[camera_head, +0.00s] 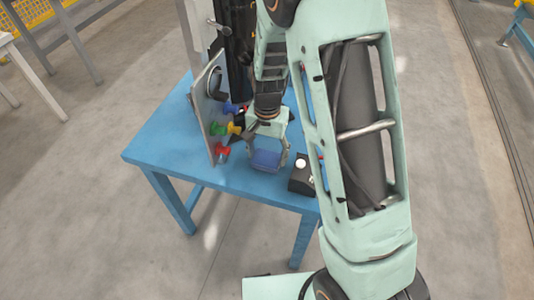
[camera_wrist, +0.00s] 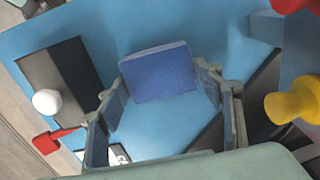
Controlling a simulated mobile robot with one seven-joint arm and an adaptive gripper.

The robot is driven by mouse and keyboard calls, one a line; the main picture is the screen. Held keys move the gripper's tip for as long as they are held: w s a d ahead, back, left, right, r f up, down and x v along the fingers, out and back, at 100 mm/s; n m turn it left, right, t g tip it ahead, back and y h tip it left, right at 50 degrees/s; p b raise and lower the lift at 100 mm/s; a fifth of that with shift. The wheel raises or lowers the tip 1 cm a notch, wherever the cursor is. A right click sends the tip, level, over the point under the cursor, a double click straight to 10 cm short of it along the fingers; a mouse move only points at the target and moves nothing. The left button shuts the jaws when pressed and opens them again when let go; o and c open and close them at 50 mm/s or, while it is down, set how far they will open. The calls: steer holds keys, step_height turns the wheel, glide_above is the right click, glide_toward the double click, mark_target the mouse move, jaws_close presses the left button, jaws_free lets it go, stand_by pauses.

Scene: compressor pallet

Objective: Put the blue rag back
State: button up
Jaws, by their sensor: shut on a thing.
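The blue rag (camera_head: 265,158) is a block-like folded piece between the fingers of my gripper (camera_head: 267,165). In the wrist view the rag (camera_wrist: 158,72) spans the space between the two fingertips, and my gripper (camera_wrist: 162,85) is shut on it. The rag is over the blue table (camera_head: 150,150), near its front edge. I cannot tell whether it touches the tabletop.
An upright grey panel (camera_head: 203,105) with red (camera_head: 222,153), green (camera_head: 217,128), yellow and blue knobs stands left of my gripper. A dark box (camera_head: 301,180) with a white button stands close on the right. The table's front left is bare.

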mark_target(267, 157)
steer(key=shift+f, duration=0.15)
steer(key=o, duration=1)
step_height(267, 157, up, 12)
steer(key=shift+r+p, duration=0.2)
steer(key=shift+p, duration=0.75)
